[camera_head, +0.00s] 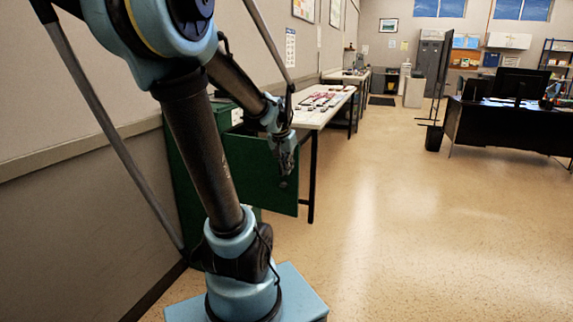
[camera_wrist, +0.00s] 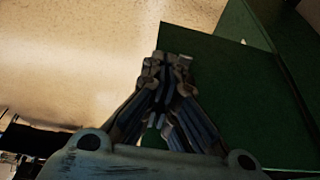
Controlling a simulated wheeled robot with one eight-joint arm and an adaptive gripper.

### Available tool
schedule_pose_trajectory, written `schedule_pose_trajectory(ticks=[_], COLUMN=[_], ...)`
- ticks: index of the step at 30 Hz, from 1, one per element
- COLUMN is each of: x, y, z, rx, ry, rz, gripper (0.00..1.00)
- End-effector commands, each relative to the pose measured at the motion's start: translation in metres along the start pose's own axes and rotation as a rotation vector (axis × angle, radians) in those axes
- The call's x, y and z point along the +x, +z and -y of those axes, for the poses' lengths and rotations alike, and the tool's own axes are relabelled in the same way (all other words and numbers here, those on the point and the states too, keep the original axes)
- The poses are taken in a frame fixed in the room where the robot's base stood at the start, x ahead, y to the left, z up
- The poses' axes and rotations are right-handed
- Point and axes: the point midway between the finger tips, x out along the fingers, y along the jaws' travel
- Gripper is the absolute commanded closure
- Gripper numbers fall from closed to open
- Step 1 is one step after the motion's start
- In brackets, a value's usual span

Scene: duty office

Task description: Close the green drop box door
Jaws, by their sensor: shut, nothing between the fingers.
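The green drop box (camera_head: 183,165) stands against the left wall, partly hidden behind my arm. Its flat green door (camera_head: 260,185) stands open, sticking out to the right into the room. In the wrist view the door (camera_wrist: 228,95) fills the middle right, with the rest of the green box (camera_wrist: 285,40) at the upper right. My gripper (camera_head: 284,182) is shut and empty, pointing down in front of the door near its outer edge. In the wrist view the closed fingertips (camera_wrist: 166,62) overlap the door's edge; I cannot tell whether they touch it.
A long white table (camera_head: 315,105) with small items on it stands just behind the door along the left wall. A black desk (camera_head: 510,125) with a monitor and a dark bin (camera_head: 434,138) are at the right. The beige floor (camera_head: 400,230) to the right of the door is clear.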

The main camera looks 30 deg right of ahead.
Motion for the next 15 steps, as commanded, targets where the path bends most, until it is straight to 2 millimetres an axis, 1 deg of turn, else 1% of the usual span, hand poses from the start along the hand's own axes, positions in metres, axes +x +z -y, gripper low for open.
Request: schedule_pose_trajectory(ticks=[3, 15], x=[0.015, 0.058], y=[0.000, 0.000], z=[0.000, 0.000], rx=[0.000, -0.001], ry=[0.000, 0.000], rz=[0.000, 0.000], gripper=[1.00, 1.00])
